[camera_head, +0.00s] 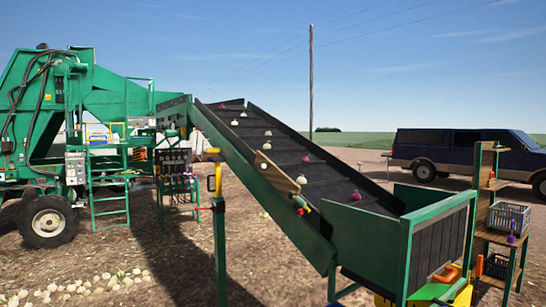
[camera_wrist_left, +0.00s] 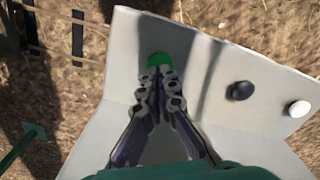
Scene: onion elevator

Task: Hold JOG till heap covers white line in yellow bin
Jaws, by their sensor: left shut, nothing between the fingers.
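My left gripper (camera_wrist_left: 160,78) is shut and empty in the left wrist view. Its fingertips overlap the lower edge of a green button (camera_wrist_left: 159,60) on a pale panel (camera_wrist_left: 210,60); I cannot tell whether they press it. A black button (camera_wrist_left: 240,90) and a white button (camera_wrist_left: 298,108) sit to the right. No JOG label is readable. In the head view, white and red-purple onions (camera_head: 355,195) lie spaced along the dark belt (camera_head: 320,180). Yellow parts, perhaps the yellow bin (camera_head: 463,297), show at the bottom edge. Its inside, any heap and the white line are hidden. My right gripper is out of view.
The green-sided elevator (camera_head: 265,185) slopes down right to a boxed end (camera_head: 440,240). A yellow-handled green post (camera_head: 219,240) stands in front. A wooden shelf (camera_head: 495,235) with a grey crate (camera_head: 508,217) is at right.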

